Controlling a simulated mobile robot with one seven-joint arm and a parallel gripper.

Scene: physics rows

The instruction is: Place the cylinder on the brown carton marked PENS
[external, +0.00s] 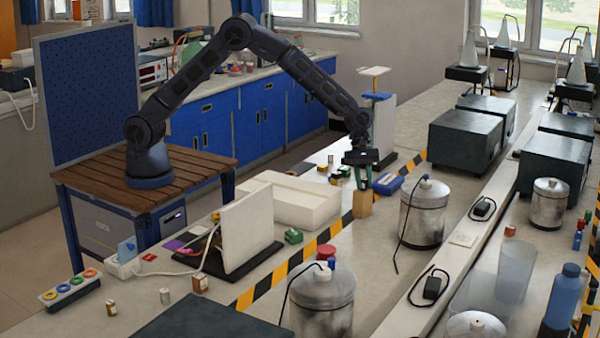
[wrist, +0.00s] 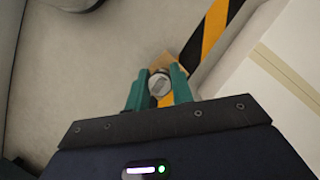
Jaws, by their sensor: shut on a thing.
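My gripper (external: 362,180) points down over the bench with its green fingers closed around a small cylinder. In the wrist view the cylinder (wrist: 159,84) shows its round grey end between the fingertips (wrist: 158,92). A brown carton (external: 362,206) stands upright on the bench directly below the fingers. In the wrist view part of the carton (wrist: 172,65) shows behind the cylinder. The fingers hide the cylinder in the external view. I cannot tell whether its bottom touches the carton's top. No lettering on the carton is readable.
A metal canister (external: 423,215) stands close to the right of the carton. A white tray (external: 300,205) lies to its left, and a blue box (external: 387,184) is just behind it. Yellow-black tape (external: 300,268) runs along the bench. A white upright panel (external: 245,228) stands nearer the camera.

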